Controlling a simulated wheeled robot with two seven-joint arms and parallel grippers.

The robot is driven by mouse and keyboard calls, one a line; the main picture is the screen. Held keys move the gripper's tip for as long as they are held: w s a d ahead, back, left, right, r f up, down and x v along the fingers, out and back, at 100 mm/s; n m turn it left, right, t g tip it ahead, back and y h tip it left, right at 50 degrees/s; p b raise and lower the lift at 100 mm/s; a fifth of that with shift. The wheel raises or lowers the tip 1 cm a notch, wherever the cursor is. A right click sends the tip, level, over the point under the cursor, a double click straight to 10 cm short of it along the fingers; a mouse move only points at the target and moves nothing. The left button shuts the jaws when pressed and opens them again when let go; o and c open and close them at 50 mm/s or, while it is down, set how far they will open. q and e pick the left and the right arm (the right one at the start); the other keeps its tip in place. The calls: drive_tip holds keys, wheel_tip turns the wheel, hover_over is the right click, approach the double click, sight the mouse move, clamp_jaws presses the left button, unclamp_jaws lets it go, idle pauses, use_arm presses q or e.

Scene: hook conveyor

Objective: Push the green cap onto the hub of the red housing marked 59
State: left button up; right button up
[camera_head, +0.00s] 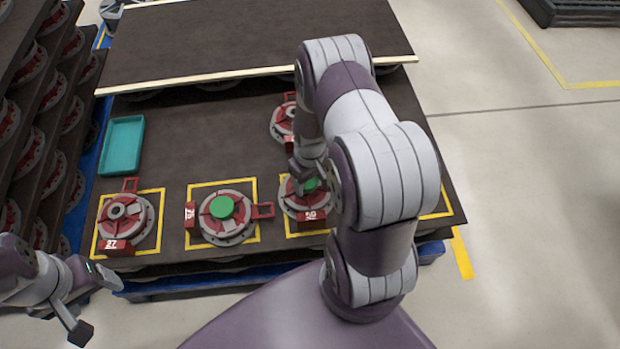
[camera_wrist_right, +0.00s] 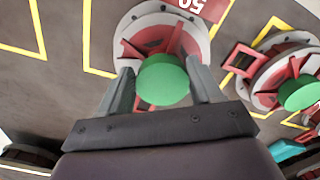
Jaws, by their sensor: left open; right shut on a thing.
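The red housing marked 59 (camera_head: 300,207) sits on a grey round base on the dark deck, its label toward me. In the right wrist view its red ribs and grey rim (camera_wrist_right: 135,25) show behind the cap. My right gripper (camera_head: 309,180) is over this housing, shut on the green cap (camera_wrist_right: 162,80), which sits between its two fingers. The cap shows partly in the head view (camera_head: 312,184). The cap hides the hub, so I cannot tell whether they touch. My left gripper (camera_head: 97,308) is open and empty, off the deck's front left corner.
A housing marked 27 (camera_head: 125,215) has no cap; the one beside it (camera_head: 228,232) wears a green cap. Another red housing (camera_head: 283,122) stands behind. A teal tray (camera_head: 122,146) lies at left. A raised shelf (camera_head: 230,40) spans the back. My right arm hides the deck's right part.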

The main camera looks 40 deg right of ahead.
drive_tip(key=shift+f, duration=0.4)
drive_tip(key=o, duration=1.1)
wheel_tip(320, 180, up, 13)
drive_tip(key=p, duration=0.5)
drive_tip(key=shift+f, duration=0.15)
